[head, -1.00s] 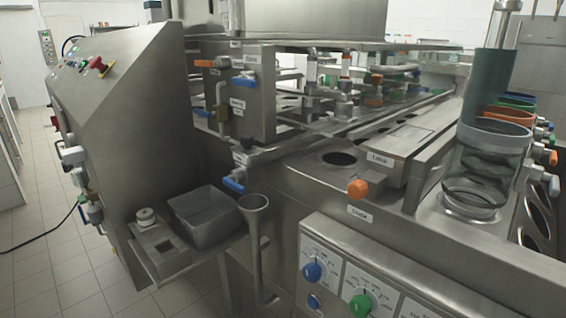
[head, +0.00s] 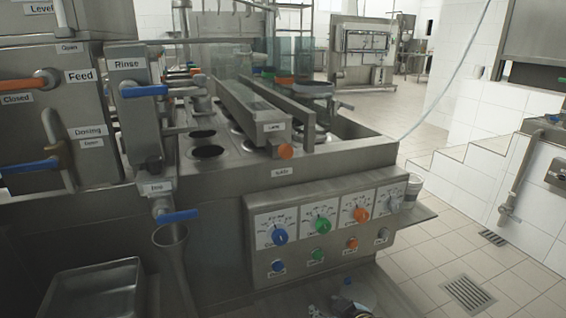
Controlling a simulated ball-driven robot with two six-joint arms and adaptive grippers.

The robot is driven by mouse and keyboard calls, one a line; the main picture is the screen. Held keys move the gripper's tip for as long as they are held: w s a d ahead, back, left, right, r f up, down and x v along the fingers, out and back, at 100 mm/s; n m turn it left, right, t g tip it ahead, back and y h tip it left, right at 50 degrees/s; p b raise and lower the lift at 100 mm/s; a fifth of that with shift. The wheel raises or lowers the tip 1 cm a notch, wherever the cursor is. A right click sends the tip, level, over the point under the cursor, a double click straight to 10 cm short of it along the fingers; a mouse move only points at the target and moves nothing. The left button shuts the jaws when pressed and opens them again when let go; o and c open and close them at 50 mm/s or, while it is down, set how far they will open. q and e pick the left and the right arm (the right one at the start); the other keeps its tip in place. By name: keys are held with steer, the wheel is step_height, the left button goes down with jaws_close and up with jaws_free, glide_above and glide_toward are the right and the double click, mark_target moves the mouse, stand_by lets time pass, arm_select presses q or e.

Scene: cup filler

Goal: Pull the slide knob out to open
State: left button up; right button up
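The slide knob (head: 285,151) is a small orange knob at the front end of a long metal bar on the filler's top, in the middle of the head view. A label that seems to read "Slide" (head: 283,171) is on the machine's front just below it. Nothing touches the knob.
A control panel (head: 333,229) with several coloured dials juts out below the knob. Blue-handled valves and a funnel (head: 170,236) stand at the left, above a metal tray (head: 97,290). Tiled floor is free at the right.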

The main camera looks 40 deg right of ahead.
steer(key=w+r+t, duration=0.2)
steer(key=w+r, duration=0.2)
steer(key=r, duration=0.5)
steer(key=w+r+t, duration=0.2)
steer(key=w+r, duration=0.2)
steer(key=r, duration=0.5)
steer(key=t+h, duration=0.2)
steer(key=t, duration=0.1)
glide_toward(288, 152)
steer(key=shift+m, duration=0.4)
steer(key=p+x, duration=0.1)
steer(key=x, duration=0.9)
steer(key=shift+w, duration=0.15)
steer(key=shift+w+d+p, duration=0.1)
steer(key=shift+w+p, duration=0.2)
steer(key=shift+w, duration=0.25)
arm_select(q)
steer(key=shift+w+d+r, duration=0.1)
steer(key=shift+w+r, duration=0.05)
steer(key=shift+r, duration=0.6)
arm_select(e)
jaws_close()
